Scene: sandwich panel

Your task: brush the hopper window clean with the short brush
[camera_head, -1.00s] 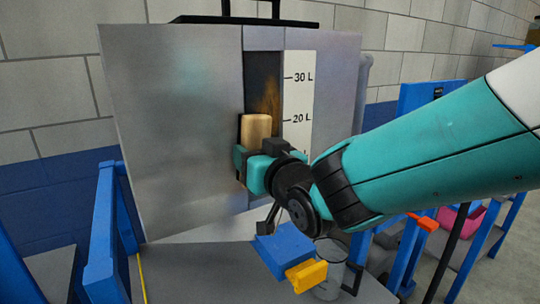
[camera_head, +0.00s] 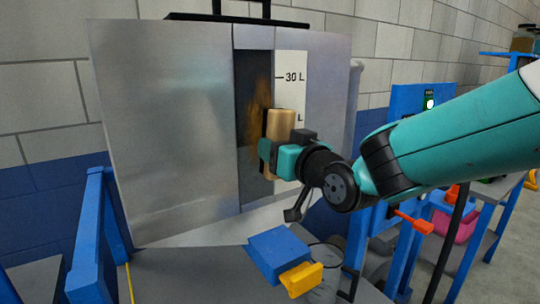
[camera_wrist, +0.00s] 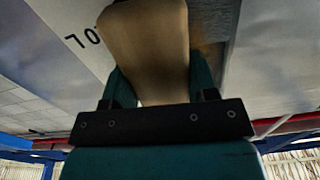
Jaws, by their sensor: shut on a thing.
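The short brush (camera_head: 282,125), a tan wooden block with a dark edge on its left, is upright in my gripper (camera_head: 270,155). My gripper is shut on it. The brush is in front of the right part of the hopper window (camera_head: 245,90) and the scale strip beside it. I cannot tell if its bristles touch the window. The window is a tall dark slot with a brown-orange smear (camera_head: 258,92) on its right side; the brush hides part of it. In the wrist view the brush (camera_wrist: 150,45) fills the upper middle between my fingers, and its bristles are hidden.
The grey metal hopper (camera_head: 170,120) surrounds the window. The white litre scale (camera_head: 291,75) is partly covered. Blue rails (camera_head: 95,235) stand at left, and a blue frame with a control box is at right.

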